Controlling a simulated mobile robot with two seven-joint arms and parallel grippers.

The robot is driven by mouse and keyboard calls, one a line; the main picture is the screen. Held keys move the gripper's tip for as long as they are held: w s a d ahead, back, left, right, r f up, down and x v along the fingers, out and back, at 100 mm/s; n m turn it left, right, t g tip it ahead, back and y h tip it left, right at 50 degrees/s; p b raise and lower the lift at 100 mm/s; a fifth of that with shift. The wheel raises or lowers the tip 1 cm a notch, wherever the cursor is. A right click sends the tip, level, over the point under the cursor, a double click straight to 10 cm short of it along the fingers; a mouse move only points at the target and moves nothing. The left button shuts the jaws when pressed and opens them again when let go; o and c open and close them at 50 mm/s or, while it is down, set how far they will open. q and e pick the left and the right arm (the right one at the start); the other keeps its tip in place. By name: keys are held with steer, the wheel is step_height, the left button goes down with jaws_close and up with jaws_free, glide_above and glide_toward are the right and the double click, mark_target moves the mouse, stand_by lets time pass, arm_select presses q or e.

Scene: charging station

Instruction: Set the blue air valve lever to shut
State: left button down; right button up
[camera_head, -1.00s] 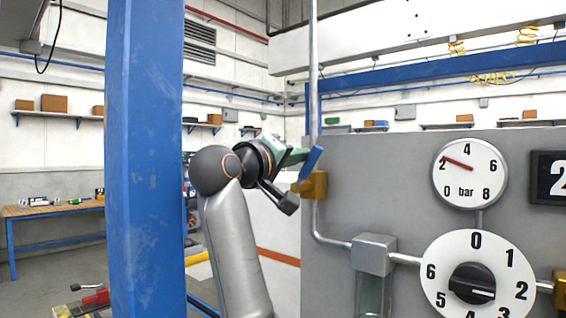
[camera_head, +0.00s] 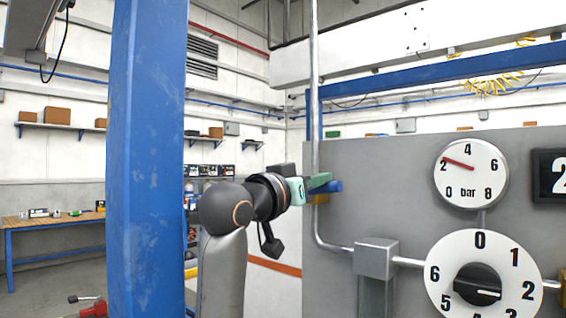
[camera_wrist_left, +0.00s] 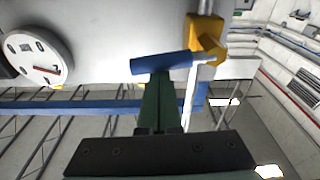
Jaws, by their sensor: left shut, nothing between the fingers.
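The blue lever (camera_head: 334,187) sits on the brass valve (camera_head: 321,199) on the thin grey pipe at the panel's left edge. It points right and lies close to level in the head view. In the left wrist view the lever (camera_wrist_left: 160,63) runs out from the brass valve (camera_wrist_left: 206,48). My left gripper (camera_head: 322,181) is shut and empty, its green fingers just above the lever. In the left wrist view its fingertips (camera_wrist_left: 160,78) meet the lever's side and seem to touch it. Part of the valve is hidden behind the lever and gripper. My right gripper is not in view.
The grey panel (camera_head: 400,220) carries a pressure gauge (camera_head: 470,174), a numbered dial (camera_head: 478,284) and a display (camera_head: 552,176). A grey box (camera_head: 376,258) sits on the pipe below. A blue column (camera_head: 146,160) stands left of my arm.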

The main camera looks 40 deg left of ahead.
arm_select(q)
steer(key=shift+d+f+m, duration=0.1)
steer(key=shift+f+m, duration=0.2)
steer(key=shift+m, duration=0.2)
steer(key=shift+f, duration=0.1)
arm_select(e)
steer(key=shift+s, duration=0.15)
